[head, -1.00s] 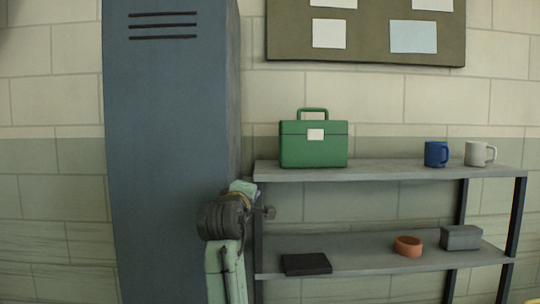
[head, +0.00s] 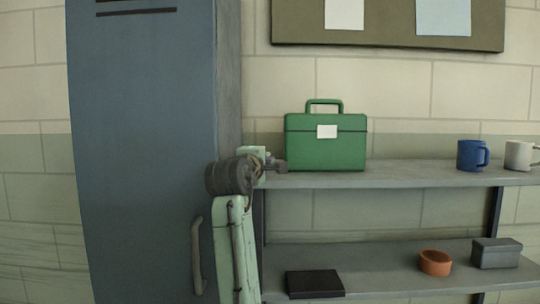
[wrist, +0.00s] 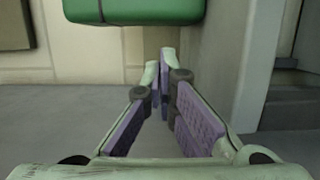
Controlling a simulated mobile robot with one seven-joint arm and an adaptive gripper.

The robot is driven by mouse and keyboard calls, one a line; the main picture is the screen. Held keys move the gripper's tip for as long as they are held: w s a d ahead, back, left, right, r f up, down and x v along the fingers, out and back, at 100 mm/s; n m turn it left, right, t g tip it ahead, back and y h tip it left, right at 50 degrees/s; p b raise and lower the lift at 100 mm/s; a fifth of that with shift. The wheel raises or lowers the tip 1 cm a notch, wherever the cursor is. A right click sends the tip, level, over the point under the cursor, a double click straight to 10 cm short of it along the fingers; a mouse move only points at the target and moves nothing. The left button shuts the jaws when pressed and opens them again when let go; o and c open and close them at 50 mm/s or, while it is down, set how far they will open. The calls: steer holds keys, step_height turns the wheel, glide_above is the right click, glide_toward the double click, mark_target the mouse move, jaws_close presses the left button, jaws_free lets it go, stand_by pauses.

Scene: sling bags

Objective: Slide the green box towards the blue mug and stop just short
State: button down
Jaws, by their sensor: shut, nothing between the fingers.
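The green box (head: 326,149) stands upright on the top shelf, with a handle on top and a white label on its front. The blue mug (head: 472,155) stands on the same shelf to its right, with a clear gap between them. My gripper (head: 281,166) is shut and empty at the box's lower left side, about level with the shelf top. In the wrist view the box (wrist: 135,10) shows at the top edge, beyond the closed fingertips (wrist: 163,62). I cannot tell whether the fingertips touch it.
A white mug (head: 520,155) stands right of the blue mug. The top shelf (head: 410,176) is bare between box and blue mug. A tall blue-grey locker (head: 145,150) stands close on the left. The lower shelf holds a black flat item (head: 314,284), orange bowl (head: 435,263) and grey box (head: 496,253).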

steer(key=p+x, duration=0.3)
steer(key=x, duration=0.5)
steer(key=shift+w+d+p, duration=0.1)
steer(key=shift+w+p, duration=0.2)
steer(key=shift+w, duration=0.05)
steer(key=shift+s+d, duration=0.1)
